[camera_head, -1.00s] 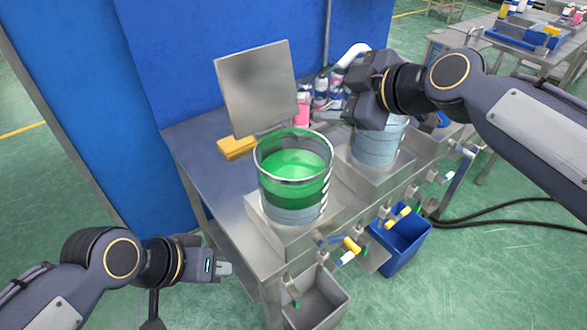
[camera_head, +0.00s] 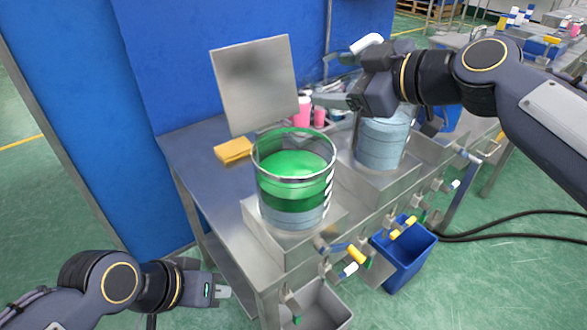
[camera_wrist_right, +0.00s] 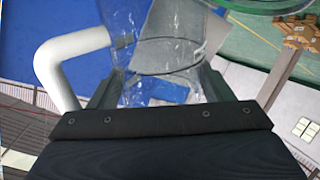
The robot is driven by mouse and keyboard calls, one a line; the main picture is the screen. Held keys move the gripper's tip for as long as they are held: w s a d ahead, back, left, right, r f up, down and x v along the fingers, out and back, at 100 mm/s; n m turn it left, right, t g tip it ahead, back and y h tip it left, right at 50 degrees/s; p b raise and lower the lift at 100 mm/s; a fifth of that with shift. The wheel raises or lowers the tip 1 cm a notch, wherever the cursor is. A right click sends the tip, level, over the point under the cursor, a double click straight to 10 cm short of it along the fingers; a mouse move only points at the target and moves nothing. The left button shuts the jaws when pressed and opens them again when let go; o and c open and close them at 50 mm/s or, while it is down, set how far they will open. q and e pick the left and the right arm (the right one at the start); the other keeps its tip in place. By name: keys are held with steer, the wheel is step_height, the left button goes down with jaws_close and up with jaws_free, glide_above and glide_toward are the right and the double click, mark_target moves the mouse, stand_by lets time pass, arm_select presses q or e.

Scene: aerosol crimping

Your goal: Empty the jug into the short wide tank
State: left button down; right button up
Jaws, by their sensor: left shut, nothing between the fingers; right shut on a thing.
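A clear tank with green liquid (camera_head: 292,190) stands upright on a metal stand at the front of the bench. A second, pale blue-grey tank (camera_head: 383,142) stands behind it to the right; I cannot tell which is wider. My right gripper (camera_head: 345,102) is above and in front of the second tank. It is shut on the clear jug (camera_wrist_right: 160,55), mostly hidden in the head view. A white curved piece (camera_head: 366,42), apparently its handle, also shows in the right wrist view (camera_wrist_right: 75,50). The jug's contents are unclear. My left gripper (camera_head: 224,291) is shut, empty, low at left of the bench.
A square metal panel (camera_head: 254,84) stands behind the green tank. A yellow block (camera_head: 233,151) and pink bottles (camera_head: 304,108) are on the bench. Valves and a blue bin (camera_head: 404,255) are at the bench's front.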

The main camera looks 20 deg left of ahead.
steer(key=shift+f+m+y+b, duration=0.35)
steer(key=shift+m+y+b, duration=0.2)
steer(key=shift+b, duration=1.05)
steer(key=shift+r+b, duration=0.1)
steer(key=shift+b, duration=0.25)
steer(key=shift+r, duration=0.1)
